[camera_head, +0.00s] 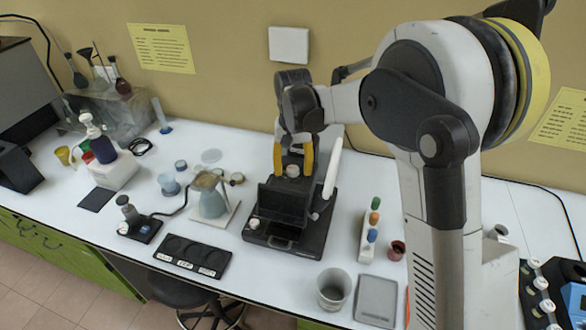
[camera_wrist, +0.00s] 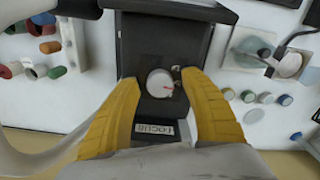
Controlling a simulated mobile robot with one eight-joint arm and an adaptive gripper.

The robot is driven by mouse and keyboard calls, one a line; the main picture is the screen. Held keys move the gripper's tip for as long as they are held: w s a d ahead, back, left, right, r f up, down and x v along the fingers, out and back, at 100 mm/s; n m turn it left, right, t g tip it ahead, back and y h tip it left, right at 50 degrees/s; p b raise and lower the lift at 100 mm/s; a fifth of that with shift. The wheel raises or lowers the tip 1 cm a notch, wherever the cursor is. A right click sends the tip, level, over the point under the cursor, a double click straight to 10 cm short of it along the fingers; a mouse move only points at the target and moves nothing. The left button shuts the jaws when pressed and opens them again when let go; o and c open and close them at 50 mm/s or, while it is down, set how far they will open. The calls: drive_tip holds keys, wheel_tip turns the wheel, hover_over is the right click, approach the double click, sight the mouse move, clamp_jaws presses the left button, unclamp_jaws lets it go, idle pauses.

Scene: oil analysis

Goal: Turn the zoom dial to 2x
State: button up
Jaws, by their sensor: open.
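A black instrument (camera_head: 292,235) stands mid-bench. It carries a round white dial (camera_head: 293,171) near its back. In the wrist view the dial (camera_wrist: 160,83) shows a short red mark pointing right. A small label (camera_wrist: 155,129) by the dial seems to read "FOCUS"; no 2x mark is legible. My gripper (camera_head: 293,162) points down over the dial. Its yellow fingers are open, one on each side of the dial, with gaps between. The gripper (camera_wrist: 160,80) holds nothing. Another white knob (camera_head: 253,224) sits at the instrument's front left.
A flask (camera_head: 212,197) on a pale plate stands left of the instrument. A black three-well tray (camera_head: 191,256) lies in front left. A rack with colored vials (camera_head: 369,236), a grey cup (camera_head: 334,288) and a grey tray (camera_head: 376,300) are at the right.

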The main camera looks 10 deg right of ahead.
sight(293, 168)
wheel_tip(293, 168, up, 12)
idle(0.4)
